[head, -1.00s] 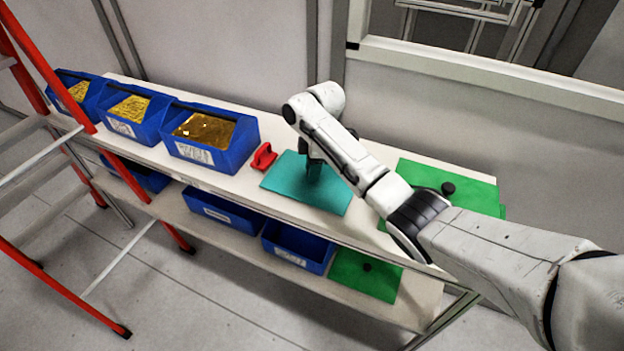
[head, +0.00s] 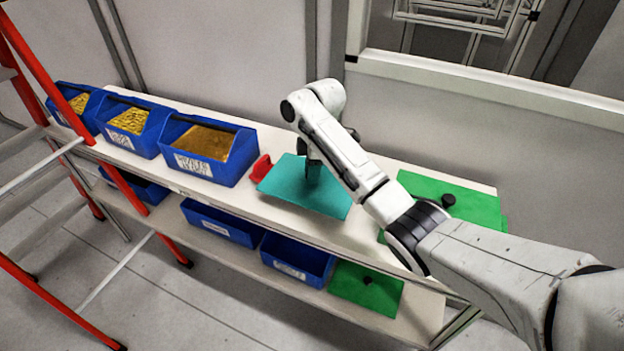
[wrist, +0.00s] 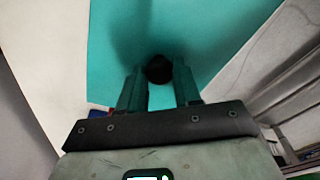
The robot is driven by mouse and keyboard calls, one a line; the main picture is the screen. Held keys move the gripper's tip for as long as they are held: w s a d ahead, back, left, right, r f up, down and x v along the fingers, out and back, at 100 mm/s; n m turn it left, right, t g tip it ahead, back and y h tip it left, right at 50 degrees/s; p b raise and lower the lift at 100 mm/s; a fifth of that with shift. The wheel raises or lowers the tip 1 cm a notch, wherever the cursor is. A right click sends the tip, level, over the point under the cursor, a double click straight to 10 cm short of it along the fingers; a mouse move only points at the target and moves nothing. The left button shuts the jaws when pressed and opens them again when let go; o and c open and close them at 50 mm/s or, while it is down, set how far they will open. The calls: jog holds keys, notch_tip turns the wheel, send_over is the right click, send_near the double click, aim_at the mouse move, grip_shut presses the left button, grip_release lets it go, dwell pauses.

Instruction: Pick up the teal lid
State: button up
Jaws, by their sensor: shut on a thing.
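The teal lid (head: 291,190) is a flat rectangular panel over the upper shelf, held slightly above it. Its near-left corner overlaps the red object beside it in the head view. My gripper (head: 313,178) points down at the lid's middle, partly hidden by my wrist. In the wrist view my gripper's two fingers (wrist: 160,90) are shut on the lid's dark round knob (wrist: 159,68), and the teal surface (wrist: 215,40) spreads out beyond them.
A red object (head: 260,168) is left of the lid, by blue bins (head: 205,150) with yellow contents. Green lids (head: 470,205) with a black knob lie to the right. A lower shelf holds blue bins and a green lid (head: 350,285). A red ladder (head: 60,100) stands at left.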

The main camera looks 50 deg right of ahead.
jog(key=s+a+r+p, duration=0.8)
jog(key=s+r+p, duration=0.1)
jog(key=s, duration=0.1)
jog(key=shift+s+a+r, duration=0.2)
jog(key=shift+s+a, duration=0.05)
jog(key=shift+a, duration=0.15)
